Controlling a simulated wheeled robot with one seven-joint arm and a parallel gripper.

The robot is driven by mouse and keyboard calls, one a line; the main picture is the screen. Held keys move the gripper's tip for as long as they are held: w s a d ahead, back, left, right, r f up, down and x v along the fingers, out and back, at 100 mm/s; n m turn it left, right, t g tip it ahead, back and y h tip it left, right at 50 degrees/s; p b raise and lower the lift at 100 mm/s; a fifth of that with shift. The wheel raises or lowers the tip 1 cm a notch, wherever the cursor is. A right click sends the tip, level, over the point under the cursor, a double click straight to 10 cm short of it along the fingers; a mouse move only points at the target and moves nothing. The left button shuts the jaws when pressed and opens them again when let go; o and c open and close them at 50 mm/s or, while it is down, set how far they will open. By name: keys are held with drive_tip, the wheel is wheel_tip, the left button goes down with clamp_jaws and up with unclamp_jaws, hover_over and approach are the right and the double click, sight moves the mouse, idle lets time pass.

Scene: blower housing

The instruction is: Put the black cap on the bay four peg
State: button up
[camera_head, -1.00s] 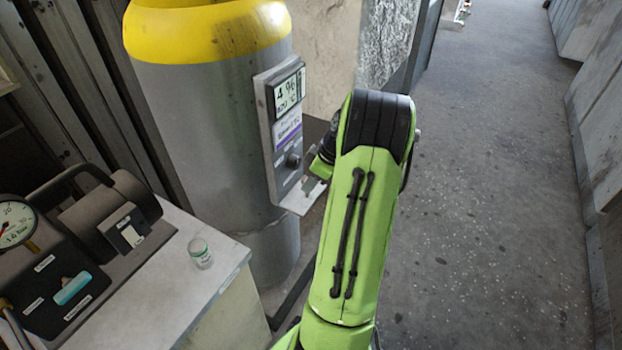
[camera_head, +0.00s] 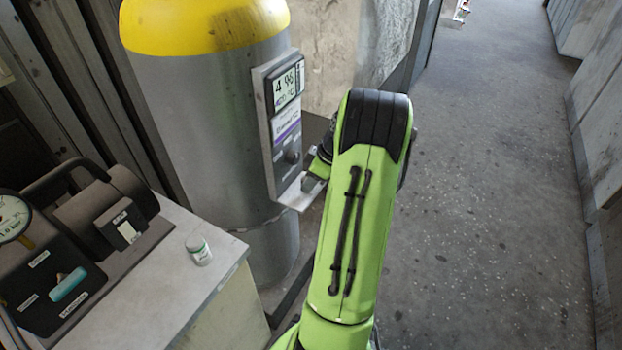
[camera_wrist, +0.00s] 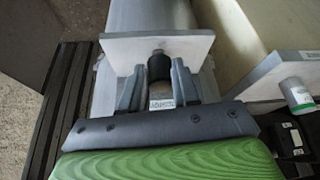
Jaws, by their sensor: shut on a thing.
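In the wrist view, my gripper (camera_wrist: 157,76) is shut on the black cap (camera_wrist: 159,67), a short dark cylinder between its two grey fingers. A pale labelled piece (camera_wrist: 161,96) shows between the fingers, nearer the palm; its text is too small to read. The cap's far end is at the edge of a pale plate (camera_wrist: 190,46), where a small dark stub (camera_wrist: 157,46) shows, perhaps the peg. I cannot tell whether the cap is around the stub or only in front of it. In the head view, my green arm hides most of the gripper and the cap.
A grey cylinder with a yellow top (camera_head: 205,25) carries a display panel (camera_head: 287,88) and a small ledge (camera_head: 297,197) beside my arm. Open floor (camera_head: 480,200) lies to the right.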

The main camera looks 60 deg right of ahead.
drive_tip(key=shift+f, duration=0.65)
drive_tip(key=o, duration=1.1)
drive_tip(key=shift+r, duration=0.15)
drive_tip(key=p+v, duration=0.5)
drive_tip(key=v, duration=1)
drive_tip(key=shift+s+r+p, duration=0.25)
drive_tip(key=shift+p, duration=0.15)
